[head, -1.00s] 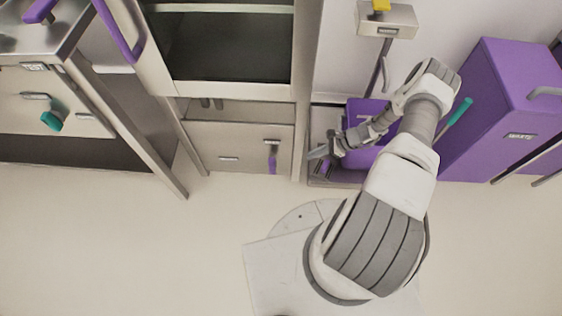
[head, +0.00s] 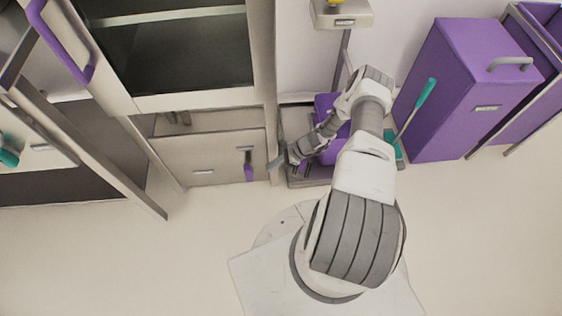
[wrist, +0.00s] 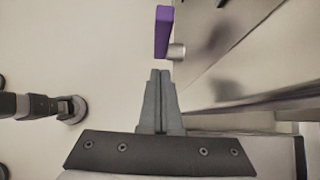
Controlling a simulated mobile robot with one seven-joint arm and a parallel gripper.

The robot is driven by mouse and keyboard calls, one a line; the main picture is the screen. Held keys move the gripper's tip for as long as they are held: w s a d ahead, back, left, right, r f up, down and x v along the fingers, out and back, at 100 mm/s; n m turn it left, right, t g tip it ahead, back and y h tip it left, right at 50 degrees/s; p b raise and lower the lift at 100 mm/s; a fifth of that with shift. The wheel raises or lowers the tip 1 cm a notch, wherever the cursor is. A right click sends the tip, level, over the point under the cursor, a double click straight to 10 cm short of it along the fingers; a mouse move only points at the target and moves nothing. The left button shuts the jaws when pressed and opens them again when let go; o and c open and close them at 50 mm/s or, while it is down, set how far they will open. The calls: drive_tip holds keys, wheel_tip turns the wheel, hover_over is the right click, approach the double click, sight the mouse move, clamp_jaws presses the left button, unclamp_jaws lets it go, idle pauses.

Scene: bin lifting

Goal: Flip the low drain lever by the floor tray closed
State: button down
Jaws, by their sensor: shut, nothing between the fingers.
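The drain lever (head: 248,172) is a purple handle on the low grey cabinet panel. In the head view it hangs down from a small metal pivot. In the wrist view the purple lever (wrist: 164,30) lies just beyond the fingertips, with its round metal pivot (wrist: 177,52) to the right. My gripper (head: 272,164) is just right of the lever in the head view, low in front of the panel. In the wrist view my gripper (wrist: 160,72) has its fingers together and empty, with a small gap to the lever. The floor tray (head: 308,182) is partly hidden by my arm.
The cabinet panel (head: 208,158) runs close along the right side of the wrist view. A purple bin (head: 455,95) and a teal-handled tool (head: 425,95) stand to the right. A steel frame leg (head: 135,190) stands at left. The floor (head: 150,265) in front is clear.

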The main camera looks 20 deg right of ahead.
sight(249, 170)
drive_tip(key=a, duration=0.1)
drive_tip(key=w+a, duration=0.1)
drive_tip(key=a, duration=0.1)
drive_tip(key=a+f, duration=0.1)
drive_tip(key=shift+w+a+b, duration=0.3)
drive_tip(key=shift+a+b, duration=0.05)
drive_tip(key=shift+a, duration=0.05)
